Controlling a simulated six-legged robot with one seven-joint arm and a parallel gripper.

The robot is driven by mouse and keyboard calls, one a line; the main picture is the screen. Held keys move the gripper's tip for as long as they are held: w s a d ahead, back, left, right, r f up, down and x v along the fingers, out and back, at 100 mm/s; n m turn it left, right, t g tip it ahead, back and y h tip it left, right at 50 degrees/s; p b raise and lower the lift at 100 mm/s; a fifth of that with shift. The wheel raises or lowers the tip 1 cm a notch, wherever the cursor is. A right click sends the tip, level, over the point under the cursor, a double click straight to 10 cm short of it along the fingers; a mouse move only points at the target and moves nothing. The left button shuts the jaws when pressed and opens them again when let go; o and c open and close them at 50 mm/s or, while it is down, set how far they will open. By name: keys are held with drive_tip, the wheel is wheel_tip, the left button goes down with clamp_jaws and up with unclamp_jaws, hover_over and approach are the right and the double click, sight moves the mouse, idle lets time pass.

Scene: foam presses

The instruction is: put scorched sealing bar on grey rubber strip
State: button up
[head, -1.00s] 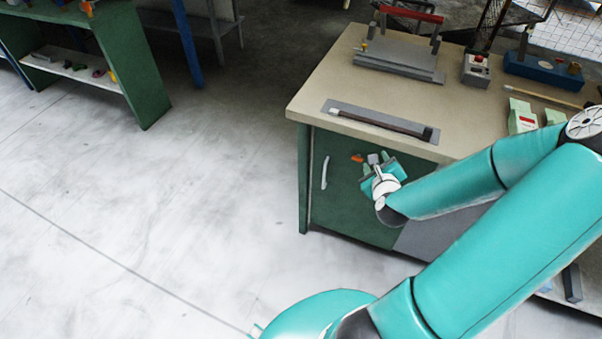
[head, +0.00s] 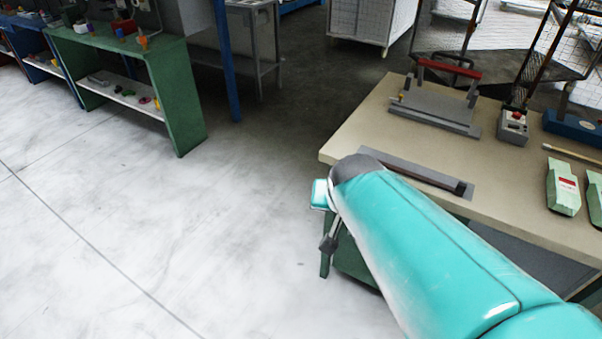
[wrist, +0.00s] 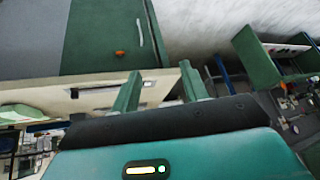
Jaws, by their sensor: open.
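The scorched sealing bar (head: 430,177), dark and thin, lies lengthwise on the flat grey rubber strip (head: 420,166) on the tan bench top in the head view. My arm covers the strip's near left part and one end of the bar. My gripper (head: 328,242) is off the bench's left front corner, mostly hidden by my arm, and apart from the bar. In the wrist view my gripper (wrist: 162,84) has its two green fingers spread with nothing held between them. The bar and strip show small and blurred beyond the left finger.
The bench top (head: 350,135) carries a grey press with a red handle (head: 450,68), a small control box (head: 513,127) and pale green items (head: 563,187) at right. A green shelf (head: 185,110) stands at far left. The floor (head: 130,210) between is clear.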

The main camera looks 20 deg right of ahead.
drive_tip(key=s+a+r+n+y, duration=0.2)
drive_tip(key=s+a+r+n, duration=0.3)
drive_tip(key=s, duration=0.2)
drive_tip(key=shift+a+g, duration=0.25)
drive_tip(key=shift+g, duration=0.05)
drive_tip(key=shift+s, duration=0.1)
